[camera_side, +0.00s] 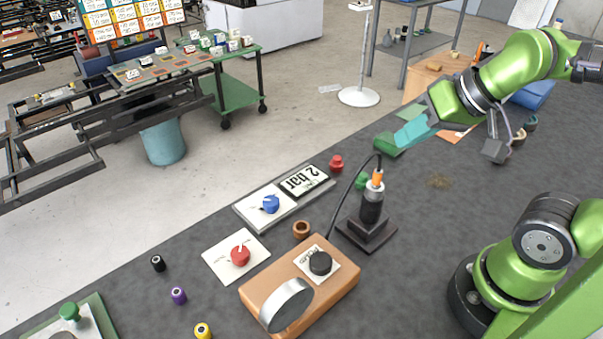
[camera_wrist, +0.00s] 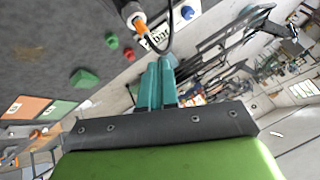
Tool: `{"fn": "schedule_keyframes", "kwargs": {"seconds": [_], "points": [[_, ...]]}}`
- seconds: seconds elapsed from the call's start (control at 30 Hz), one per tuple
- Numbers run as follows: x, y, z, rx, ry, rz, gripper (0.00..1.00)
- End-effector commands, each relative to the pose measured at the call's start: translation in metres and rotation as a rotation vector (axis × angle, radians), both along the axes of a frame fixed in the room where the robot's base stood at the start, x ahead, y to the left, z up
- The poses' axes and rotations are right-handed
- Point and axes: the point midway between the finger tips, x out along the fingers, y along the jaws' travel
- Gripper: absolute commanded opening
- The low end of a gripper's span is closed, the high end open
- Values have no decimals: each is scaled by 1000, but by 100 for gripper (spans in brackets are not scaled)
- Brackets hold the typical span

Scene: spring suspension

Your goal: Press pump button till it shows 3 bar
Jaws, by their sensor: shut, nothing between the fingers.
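The pump box (camera_side: 262,290) is a tan block on the dark table in the side view. A round black button (camera_side: 320,263) sits on its white labelled plate. The display (camera_side: 304,181) reads "2 bar". My gripper (camera_side: 402,137) has teal fingers, shut and empty, held up and to the right of the pump box, well apart from the button. The fingers also show in the wrist view (camera_wrist: 166,64), side by side. In that view the display (camera_wrist: 157,38) is partly covered by a cable, and I cannot make out the button.
A black upright cylinder with an orange top (camera_side: 371,208) stands between my gripper and the pump box, with a black cable rising from it. A blue knob (camera_side: 270,204), a red knob (camera_side: 240,255) and green blocks (camera_side: 388,146) are nearby.

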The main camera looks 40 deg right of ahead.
Motion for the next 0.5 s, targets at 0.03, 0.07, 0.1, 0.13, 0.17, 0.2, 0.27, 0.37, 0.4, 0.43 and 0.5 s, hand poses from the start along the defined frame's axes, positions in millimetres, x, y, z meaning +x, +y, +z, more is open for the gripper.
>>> {"fn": "schedule_keyframes", "kwargs": {"seconds": [0.03,0.07,0.1,0.13,0.17,0.2,0.27,0.37,0.4,0.43,0.5], "points": [[1,1,-4,0,15,4,0],[2,2,-6,-1,27,7,0],[3,3,-11,0,47,12,0],[5,5,-14,2,67,16,0],[7,8,-18,10,89,19,0],[9,13,-24,24,127,24,0],[12,23,-34,58,197,32,0],[16,46,-52,136,331,43,0],[17,55,-58,172,387,45,0],[17,63,-62,201,430,46,0],[18,82,-71,269,524,50,0]]}}
